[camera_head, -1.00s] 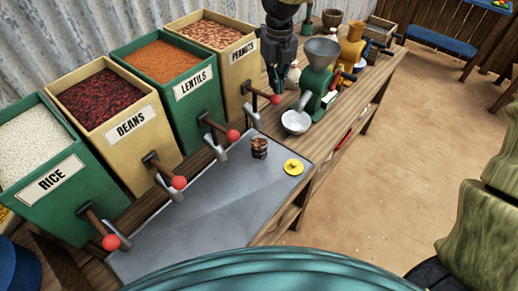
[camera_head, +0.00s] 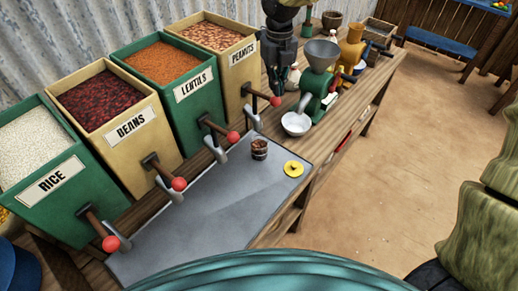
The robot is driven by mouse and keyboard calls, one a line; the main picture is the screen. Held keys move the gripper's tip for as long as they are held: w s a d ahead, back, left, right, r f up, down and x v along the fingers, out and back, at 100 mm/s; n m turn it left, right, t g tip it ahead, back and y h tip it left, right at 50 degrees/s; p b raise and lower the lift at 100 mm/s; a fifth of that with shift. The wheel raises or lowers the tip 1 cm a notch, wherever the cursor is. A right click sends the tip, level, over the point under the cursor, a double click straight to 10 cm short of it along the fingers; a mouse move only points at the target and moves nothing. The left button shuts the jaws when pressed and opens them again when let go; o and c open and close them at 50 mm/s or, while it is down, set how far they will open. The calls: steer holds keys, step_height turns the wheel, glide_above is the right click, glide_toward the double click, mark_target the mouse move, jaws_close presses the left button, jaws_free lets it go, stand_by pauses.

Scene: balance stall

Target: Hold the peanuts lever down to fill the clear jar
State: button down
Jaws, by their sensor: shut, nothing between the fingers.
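The peanuts bin (camera_head: 236,72) is a cream box with a PEANUTS label, filled with brown nuts. Its lever ends in a red knob (camera_head: 275,101) above a grey spout. The clear jar (camera_head: 260,149) stands upright on the grey metal sheet, in front of the peanuts spout and apart from it; brown contents show in it. A yellow lid (camera_head: 293,169) lies to its right. My gripper (camera_head: 281,88) is shut and points down just behind the red knob; whether it touches the lever I cannot tell.
The lentils (camera_head: 195,88), beans (camera_head: 130,126) and rice (camera_head: 52,178) bins stand to the left, each with a red-knobbed lever. A green grinder (camera_head: 315,88) and white bowl (camera_head: 296,123) stand close right of my gripper. The grey sheet (camera_head: 190,225) is mostly clear.

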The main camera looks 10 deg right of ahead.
mark_target(276, 99)
stand_by(0.4)
step_height(276, 99, down, 6)
steer(key=shift+r+b, duration=0.1)
steer(key=shift+b, duration=1.05)
steer(key=shift+r, duration=0.15)
step_height(276, 99, up, 6)
steer(key=p, duration=0.5)
steer(key=shift+f, duration=0.25)
stand_by(0.6)
